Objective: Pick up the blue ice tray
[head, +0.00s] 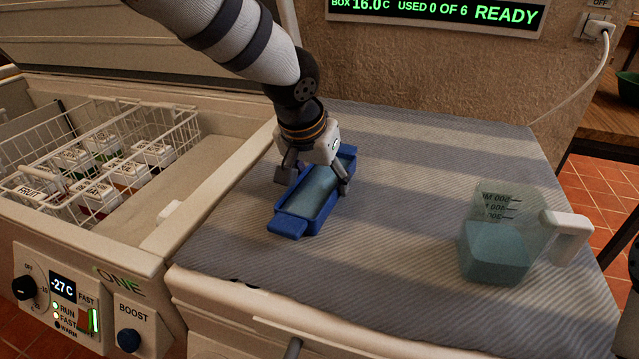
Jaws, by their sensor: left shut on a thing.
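The blue ice tray (289,226) lies on the striped cloth, in the middle of the head view, its long side running from front left to back right. It looks filled with a pale blue content. My left gripper (312,187) comes down over it from above, with one finger on each long side, shut on the tray. The tray appears to rest on the cloth; I cannot tell whether it is raised at all. The gripper hides part of the tray's far half. My right gripper is not in view.
A measuring jug (494,250) with bluish liquid stands at the right of the striped cloth (420,170). An open chest freezer at left has a wire basket (75,175) with several jars and a control panel (62,300) reading -27C. A display (436,14) reads READY.

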